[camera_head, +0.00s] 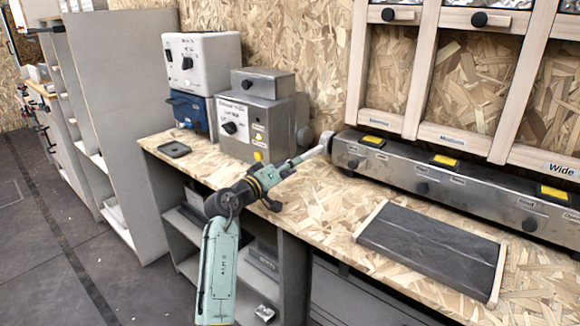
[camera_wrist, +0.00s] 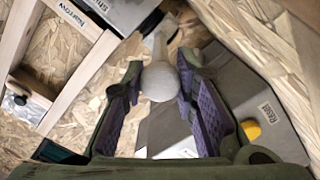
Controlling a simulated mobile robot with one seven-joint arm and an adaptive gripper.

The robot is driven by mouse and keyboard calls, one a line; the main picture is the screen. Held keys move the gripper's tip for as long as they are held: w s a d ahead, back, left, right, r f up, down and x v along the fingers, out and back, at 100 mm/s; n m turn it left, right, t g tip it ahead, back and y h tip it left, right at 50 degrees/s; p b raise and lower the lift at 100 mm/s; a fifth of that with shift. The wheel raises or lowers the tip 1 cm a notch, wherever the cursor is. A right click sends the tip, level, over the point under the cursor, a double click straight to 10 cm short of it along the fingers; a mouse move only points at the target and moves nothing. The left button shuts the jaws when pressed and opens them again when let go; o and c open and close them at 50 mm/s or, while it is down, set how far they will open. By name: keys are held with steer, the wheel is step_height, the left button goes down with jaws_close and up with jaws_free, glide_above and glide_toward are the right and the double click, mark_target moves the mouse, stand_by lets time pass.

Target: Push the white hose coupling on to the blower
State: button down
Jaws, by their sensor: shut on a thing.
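My gripper (camera_head: 312,153) is shut on the white hose coupling (camera_head: 326,141), above the workbench. In the wrist view the pale coupling (camera_wrist: 158,82) sits between the purple-padded fingers of my gripper (camera_wrist: 157,88). Its rounded end faces the camera and its narrower stem runs away toward the top of the view. The long grey metal unit (camera_head: 465,178) at the back of the bench is probably the blower. The coupling's far end is close to this unit's left end. I cannot tell whether they touch, and the fingers hide part of the coupling.
A grey machine (camera_head: 255,117) with a knob and yellow button stands left of my gripper; white (camera_head: 200,58) and blue (camera_head: 190,112) boxes are behind it. A dark slab (camera_head: 430,250) lies at right on the bench (camera_head: 325,215). Wooden frames rise behind the long unit.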

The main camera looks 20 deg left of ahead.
stand_by(0.4)
steer(key=a+b, duration=0.1)
steer(key=w+a+b, duration=0.1)
steer(key=a, duration=0.1)
steer(key=w+a+b, duration=0.1)
steer(key=a, duration=0.1)
steer(key=shift+f, duration=0.15)
steer(key=shift+a+r, duration=0.2)
steer(key=shift+a, duration=0.25)
steer(key=c, duration=1.3)
jaws_free()
steer(key=shift+a, duration=0.1)
steer(key=shift+o, duration=0.3)
steer(key=shift+w, duration=0.1)
